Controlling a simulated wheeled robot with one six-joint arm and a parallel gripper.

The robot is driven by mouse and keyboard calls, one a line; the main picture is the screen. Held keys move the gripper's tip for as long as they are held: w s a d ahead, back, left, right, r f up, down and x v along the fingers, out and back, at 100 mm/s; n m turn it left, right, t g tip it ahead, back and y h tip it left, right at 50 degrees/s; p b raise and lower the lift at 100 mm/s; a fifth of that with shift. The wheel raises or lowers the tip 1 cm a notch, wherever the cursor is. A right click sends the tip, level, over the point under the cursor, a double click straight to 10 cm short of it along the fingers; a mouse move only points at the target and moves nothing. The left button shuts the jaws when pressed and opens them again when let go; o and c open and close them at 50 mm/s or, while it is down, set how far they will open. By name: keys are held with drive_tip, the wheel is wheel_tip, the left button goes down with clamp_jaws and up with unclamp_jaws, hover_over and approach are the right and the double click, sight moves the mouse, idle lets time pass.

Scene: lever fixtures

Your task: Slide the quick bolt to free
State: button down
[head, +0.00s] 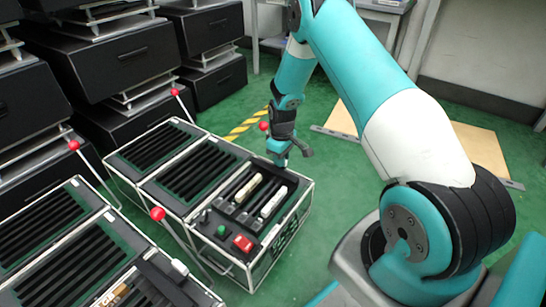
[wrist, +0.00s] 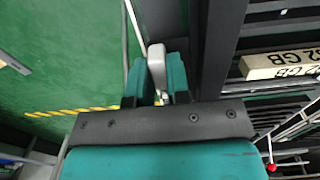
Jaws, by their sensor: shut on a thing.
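My gripper (wrist: 158,85) has its two teal fingers shut on a pale grey rounded handle (wrist: 156,58), which I take to be the quick bolt's handle. The handle sticks out beyond the fingers, beside the dark frame of the fixture. In the head view my gripper (head: 281,156) is low at the back right edge of the slotted fixture box (head: 267,262). The held handle is hidden there, and I cannot tell the bolt's position along its travel.
The box top carries two pale bars (head: 272,202), a green button (head: 222,230) and a red button (head: 243,243). Red-knobbed levers (head: 158,214) rise along its left side. Dark cabinets (head: 110,55) stand behind at left. Green floor (head: 335,190) is open to the right.

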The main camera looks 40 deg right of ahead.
drive_tip(key=shift+w+d, duration=0.2)
drive_tip(key=shift+d, duration=0.4)
drive_tip(key=shift+w+d, duration=0.15)
drive_tip(key=shift+d, duration=0.4)
drive_tip(key=shift+r, duration=0.1)
drive_tip(key=c, duration=1.1)
unclamp_jaws()
drive_tip(key=shift+a, duration=0.2)
wheel_tip(320, 180, up, 17)
drive_tip(key=p, duration=0.9)
drive_tip(key=shift+r, duration=0.15)
